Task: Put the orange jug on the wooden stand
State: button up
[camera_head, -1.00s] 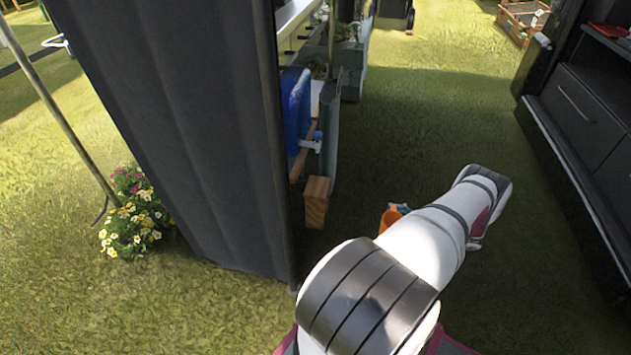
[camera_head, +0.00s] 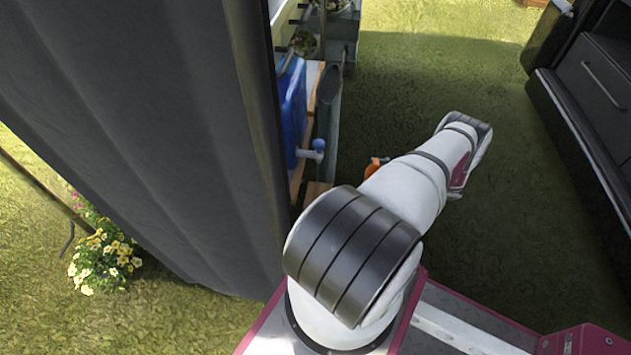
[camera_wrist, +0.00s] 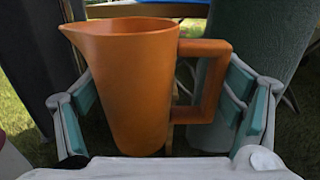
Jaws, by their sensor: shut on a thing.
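The orange jug (camera_wrist: 128,85) stands upright between the teal pads of my gripper (camera_wrist: 165,115) in the wrist view, its spout to the left and its handle to the right. My gripper is shut on it. In the head view only a small part of the jug (camera_head: 373,168) shows beside my white arm, and my gripper is hidden behind the arm. The wooden stand (camera_head: 317,192) shows partly behind the dark curtain, left of the jug. A blue container (camera_head: 293,105) with a tap sits on it.
A dark curtain (camera_head: 150,120) fills the left and hides part of the stand. A grey-green upright container (camera_head: 328,115) is beside the stand. A black cabinet (camera_head: 592,90) stands at the right. Open grass (camera_head: 430,75) lies between them.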

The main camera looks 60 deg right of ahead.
jog(key=f+b+x, duration=0.1)
jog(key=x, duration=0.4)
jog(key=f+b+x, duration=0.1)
jog(key=x, duration=0.5)
jog(key=f+b+x, duration=0.1)
jog(key=x, duration=0.5)
jog(key=shift+w+a+f+b, duration=0.1)
jog(key=shift+w+f+b, duration=0.1)
jog(key=shift+f+b, duration=0.15)
jog(key=shift+r, duration=0.15)
jog(key=o, duration=1.1)
